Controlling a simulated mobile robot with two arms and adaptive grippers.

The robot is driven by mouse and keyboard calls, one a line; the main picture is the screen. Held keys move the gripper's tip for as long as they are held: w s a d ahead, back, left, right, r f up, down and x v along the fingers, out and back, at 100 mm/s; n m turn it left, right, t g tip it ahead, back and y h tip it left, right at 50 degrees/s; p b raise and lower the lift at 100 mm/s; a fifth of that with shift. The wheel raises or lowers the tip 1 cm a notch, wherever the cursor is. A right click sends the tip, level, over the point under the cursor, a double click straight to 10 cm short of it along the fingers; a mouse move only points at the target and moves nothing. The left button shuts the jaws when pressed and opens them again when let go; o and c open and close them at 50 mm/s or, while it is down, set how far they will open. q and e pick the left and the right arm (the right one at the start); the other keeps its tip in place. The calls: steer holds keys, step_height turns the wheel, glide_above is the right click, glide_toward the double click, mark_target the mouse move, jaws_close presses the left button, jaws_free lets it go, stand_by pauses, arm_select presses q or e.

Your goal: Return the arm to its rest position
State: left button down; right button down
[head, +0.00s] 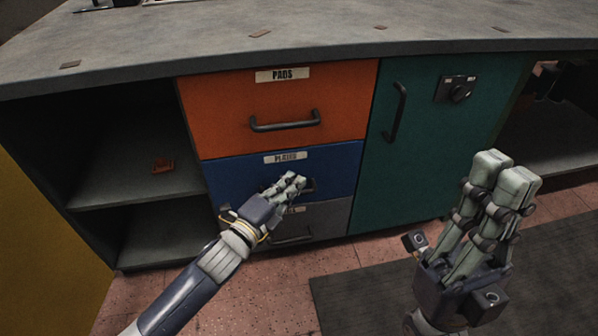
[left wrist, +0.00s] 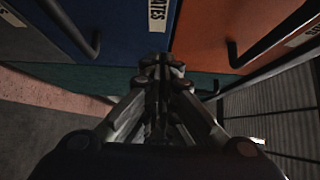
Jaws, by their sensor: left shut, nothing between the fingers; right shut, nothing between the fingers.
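My left gripper (head: 290,184) is shut and empty. In the head view it is in front of the blue drawer (head: 228,181) and overlaps part of that drawer's handle; whether it touches the handle I cannot tell. In the left wrist view the left gripper's fingers (left wrist: 160,68) are closed together, with the blue drawer (left wrist: 122,25) behind them. My right gripper (head: 507,170) is shut and empty, pointing up at the right of the head view, in front of the teal cabinet door and the dark mat.
An orange drawer (head: 220,110) labelled PADS is above the blue one, a grey drawer (head: 325,222) below. A teal door (head: 425,150) is to the right. Open shelves (head: 110,180) at left hold a small red item (head: 163,166). The grey worktop (head: 330,30) runs above.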

arm_select(q)
steer(key=p+v, duration=0.1)
steer(key=v, duration=0.5)
steer(key=shift+s+p, duration=0.2)
steer(key=shift+p, duration=0.1)
